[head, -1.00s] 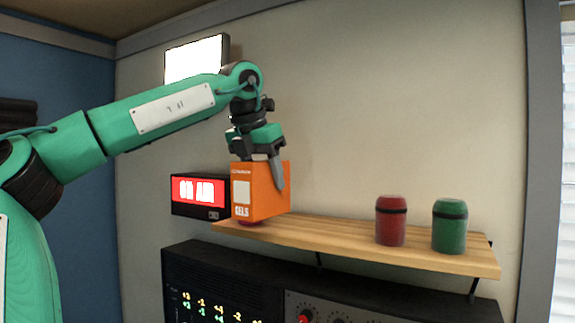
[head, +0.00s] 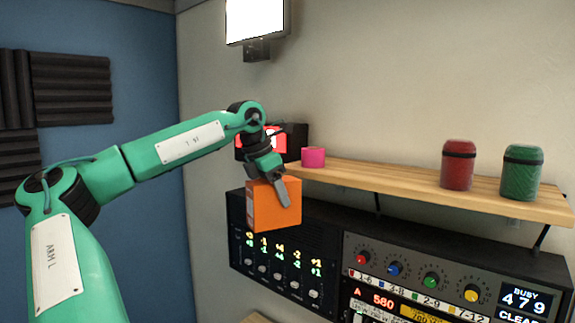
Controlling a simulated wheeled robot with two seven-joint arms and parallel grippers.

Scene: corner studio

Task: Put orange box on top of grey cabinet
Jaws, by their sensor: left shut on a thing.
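The orange box (head: 271,207) is held by my left gripper (head: 270,188), which is shut on it from above. The box hangs in the air, below and left of the wooden shelf's left end. It covers part of the black rack unit behind it. One gripper finger lies against the box's visible face. My right gripper is out of view. I see no grey cabinet that I can identify in this view.
A black lit sign (head: 295,140) is behind my arm. A pale wooden surface edge shows at the bottom.

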